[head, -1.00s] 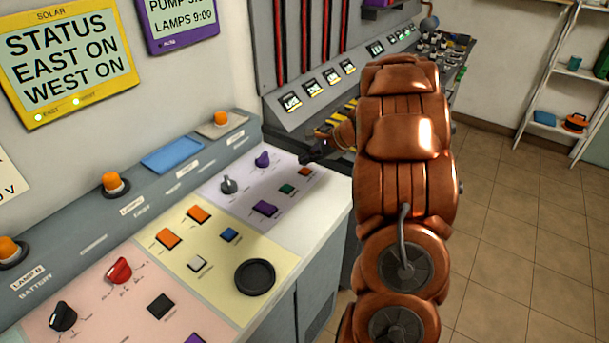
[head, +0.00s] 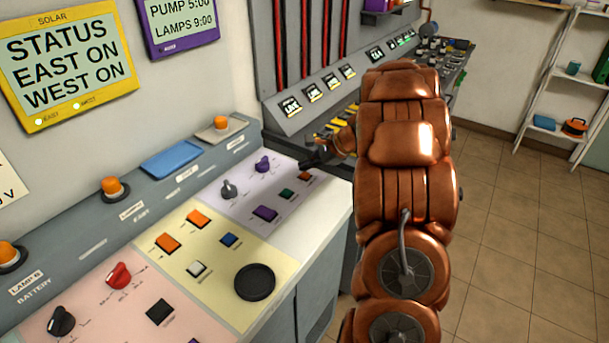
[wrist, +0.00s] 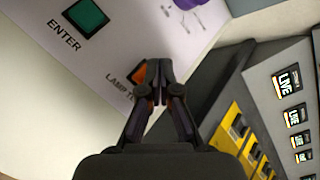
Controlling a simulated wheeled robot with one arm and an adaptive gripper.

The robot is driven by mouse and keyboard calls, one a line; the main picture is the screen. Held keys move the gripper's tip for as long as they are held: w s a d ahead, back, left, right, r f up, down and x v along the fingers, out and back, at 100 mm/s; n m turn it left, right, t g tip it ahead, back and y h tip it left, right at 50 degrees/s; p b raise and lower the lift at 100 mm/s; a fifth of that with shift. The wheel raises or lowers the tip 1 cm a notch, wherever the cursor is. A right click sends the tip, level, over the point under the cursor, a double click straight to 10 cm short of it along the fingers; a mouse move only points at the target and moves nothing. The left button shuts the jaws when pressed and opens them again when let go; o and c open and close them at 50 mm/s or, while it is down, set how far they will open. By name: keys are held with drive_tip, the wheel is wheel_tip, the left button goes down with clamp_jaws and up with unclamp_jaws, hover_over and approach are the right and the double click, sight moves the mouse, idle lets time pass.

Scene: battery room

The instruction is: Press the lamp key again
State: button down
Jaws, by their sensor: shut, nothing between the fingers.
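The lamp key is a small orange square key (head: 305,176) on the lilac part of the sloping desk, at its right end. In the wrist view the orange key (wrist: 139,74) has a label starting "LAMP T", and the fingers cover part of the key and label. My gripper (head: 307,164) is shut and empty, with its tips just above or at the key in the head view. In the wrist view the closed fingertips (wrist: 157,80) overlap the key's right side. I cannot tell whether they touch it.
A green ENTER key (wrist: 86,16) lies close to the orange key. A purple knob (head: 262,164) and a purple key (head: 265,213) are also nearby. A grey console with lit displays (head: 313,92) stands beyond the desk's right end. The yellow status panel (head: 68,62) reads EAST ON, WEST ON.

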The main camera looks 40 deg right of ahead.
sight(307, 175)
drive_tip(key=shift+f, duration=0.2)
idle(0.4)
drive_tip(key=shift+f, duration=0.25)
drive_tip(key=shift+f+b, duration=0.35)
drive_tip(key=shift+f, duration=0.1)
idle(0.9)
drive_tip(key=shift+r, duration=0.15)
drive_tip(key=shift+r+p, duration=0.65)
drive_tip(key=shift+r, duration=0.1)
drive_tip(key=shift+r, duration=0.1)
drive_tip(key=shift+r+p, duration=1.9)
drive_tip(key=shift+r, duration=0.55)
